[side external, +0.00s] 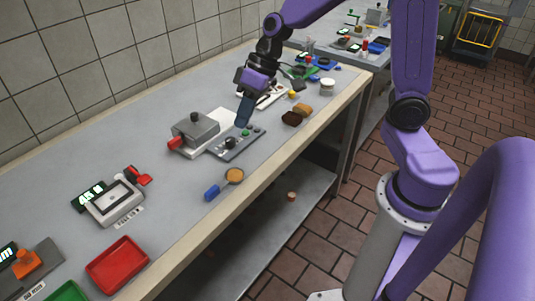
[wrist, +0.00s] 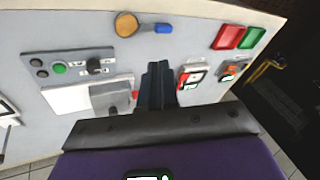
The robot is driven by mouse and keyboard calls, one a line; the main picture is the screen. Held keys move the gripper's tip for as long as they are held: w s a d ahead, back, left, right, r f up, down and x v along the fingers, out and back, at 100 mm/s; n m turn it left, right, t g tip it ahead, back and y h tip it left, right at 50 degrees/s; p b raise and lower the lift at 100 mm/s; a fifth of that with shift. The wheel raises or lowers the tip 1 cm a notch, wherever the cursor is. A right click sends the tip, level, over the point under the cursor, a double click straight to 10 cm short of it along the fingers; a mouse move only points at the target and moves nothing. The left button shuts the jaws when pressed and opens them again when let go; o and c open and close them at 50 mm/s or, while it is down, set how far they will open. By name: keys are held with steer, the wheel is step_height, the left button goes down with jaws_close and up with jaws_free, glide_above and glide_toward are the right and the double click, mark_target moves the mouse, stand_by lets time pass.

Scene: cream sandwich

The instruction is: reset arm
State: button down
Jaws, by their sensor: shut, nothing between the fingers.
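My gripper (side external: 243,112) is at the end of the purple arm, raised over the bench near the control panel (side external: 238,144). In the wrist view my gripper's dark fingers (wrist: 158,70) are together with nothing between them. The panel, with a green button and black knobs, also shows at the left of the wrist view (wrist: 75,66). The grey machine with a red handle (side external: 195,134) stands just left of the panel. My gripper appears apart from these things, though the exact height is hard to tell.
A round tan-topped tool with a blue handle (side external: 234,175) lies near the front edge. Red (side external: 117,264) and green (side external: 68,292) trays and a device with a display (side external: 113,203) are at lower left. Brown pieces (side external: 292,118) and a white cup (side external: 327,85) lie toward the far end. Bare bench (side external: 185,220) separates these.

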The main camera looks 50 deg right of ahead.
steer(key=s+d+n+h, duration=0.1)
steer(key=s+n, duration=0.3)
steer(key=s, duration=0.7)
steer(key=s+d+n+g+h, duration=0.1)
steer(key=s+d+n+h, duration=0.1)
steer(key=s, duration=0.9)
steer(key=shift+s+d+n+h, duration=0.2)
steer(key=shift+n+h, duration=0.7)
steer(key=shift+n, duration=0.3)
